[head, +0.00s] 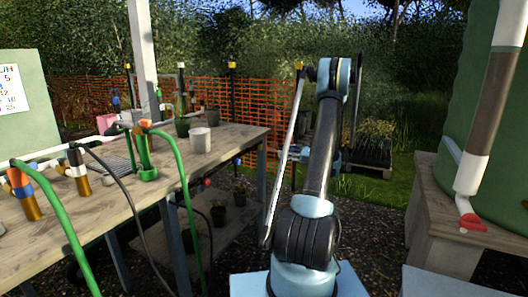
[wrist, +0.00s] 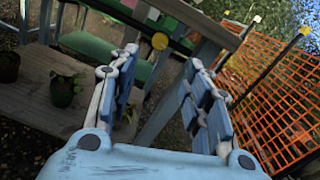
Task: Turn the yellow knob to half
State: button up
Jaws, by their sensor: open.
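A round yellow knob (wrist: 159,41) shows in the wrist view, above the middle and beyond my fingertips, near the underside of a wooden bench. Its setting is too small to read. My gripper (wrist: 163,58) is open and empty, with one finger on each side of the picture. The knob lies between the finger lines, farther off, with no visible contact. In the head view I cannot make out the knob, and my arm hides most of the gripper.
A wooden bench (head: 113,185) with hoses, pots and brass fittings stands left. A lower shelf (wrist: 40,95) holds potted plants. Orange mesh fencing (wrist: 275,100) stands to the right in the wrist view. A tank (head: 478,110) with a red-handled pipe (head: 465,222) is at the far right.

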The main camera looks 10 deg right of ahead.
aim_at(260, 147)
jog(key=x, duration=1.2)
jog(key=shift+c, duration=0.6)
grip_shut()
